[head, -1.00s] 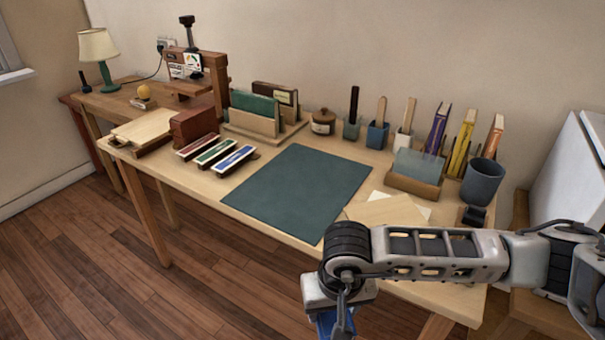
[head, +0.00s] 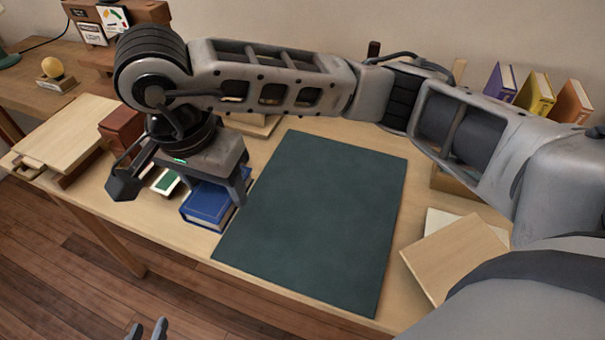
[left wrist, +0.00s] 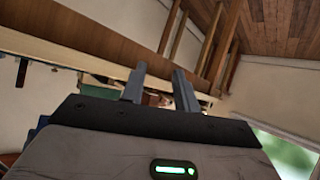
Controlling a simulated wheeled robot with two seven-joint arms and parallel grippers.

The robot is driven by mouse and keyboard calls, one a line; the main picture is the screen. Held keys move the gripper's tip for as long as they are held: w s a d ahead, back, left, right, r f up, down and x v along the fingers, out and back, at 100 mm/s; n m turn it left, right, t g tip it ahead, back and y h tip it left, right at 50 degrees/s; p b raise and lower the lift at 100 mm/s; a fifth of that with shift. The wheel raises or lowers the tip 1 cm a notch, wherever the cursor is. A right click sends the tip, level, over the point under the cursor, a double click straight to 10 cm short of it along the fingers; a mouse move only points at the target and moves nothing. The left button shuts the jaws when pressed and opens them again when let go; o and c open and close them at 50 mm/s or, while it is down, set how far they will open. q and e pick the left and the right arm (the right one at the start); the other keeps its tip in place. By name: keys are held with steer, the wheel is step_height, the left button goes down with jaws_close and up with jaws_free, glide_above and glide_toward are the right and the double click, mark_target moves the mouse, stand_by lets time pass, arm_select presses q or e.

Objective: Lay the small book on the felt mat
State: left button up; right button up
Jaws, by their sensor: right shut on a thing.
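The small blue book (head: 205,207) is at my right gripper (head: 181,188), which is shut on it. The gripper's body hides part of the book. In the head view the book appears just left of the felt mat's left edge; I cannot tell its height above the desk. The dark green felt mat (head: 320,215) lies flat and bare on the desk. My left gripper (head: 147,330) is low at the bottom edge of the head view, in front of the desk. Its fingers stand apart and empty in the left wrist view (left wrist: 158,92).
A green-and-white slim item (head: 166,183) and a brown block (head: 120,128) lie left of the book. A light wooden board (head: 452,258) lies right of the mat. Upright books (head: 536,92) stand at the back right. My right arm crosses above the desk's back.

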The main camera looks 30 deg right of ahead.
steer(key=shift+w+r, duration=0.2)
steer(key=shift+w, duration=0.15)
steer(key=shift+w+d+f, duration=0.1)
steer(key=shift+w+d, duration=0.05)
steer(key=shift+d, duration=0.15)
steer(key=d+f, duration=0.2)
steer(key=d, duration=0.2)
steer(key=d+f, duration=0.3)
steer(key=d, duration=0.1)
steer(key=d+f, duration=0.3)
steer(key=d, duration=0.1)
steer(key=shift+s+p, duration=0.35)
steer(key=shift+s, duration=0.05)
steer(key=shift+d+f, duration=0.35)
steer(key=shift+f, duration=0.2)
steer(key=f, duration=0.3)
steer(key=shift+d+f, duration=0.1)
steer(key=shift+d, duration=0.1)
steer(key=shift+f, duration=0.15)
arm_select(q)
steer(key=shift+w+r, duration=0.1)
steer(key=shift+w, duration=0.2)
